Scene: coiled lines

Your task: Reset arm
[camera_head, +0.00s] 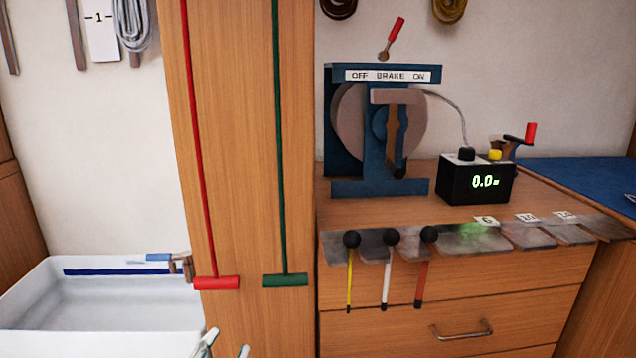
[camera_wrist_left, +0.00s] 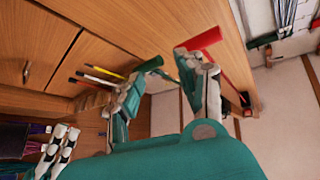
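My left gripper (camera_head: 225,347) shows at the bottom edge of the head view, in front of the wooden post and below the red handle (camera_head: 217,283) and green handle (camera_head: 285,280). In the left wrist view its two fingers (camera_wrist_left: 168,82) are apart with nothing between them. The red handle (camera_wrist_left: 199,40) and green handle (camera_wrist_left: 150,64) show beyond the fingertips there. What looks like my right gripper (camera_wrist_left: 58,148) shows at the lower left of the left wrist view. Its fingers are small and their opening is unclear. It does not show in the head view.
A white basin (camera_head: 110,315) stands at the left. A drawer handle (camera_head: 461,330) sticks out below.

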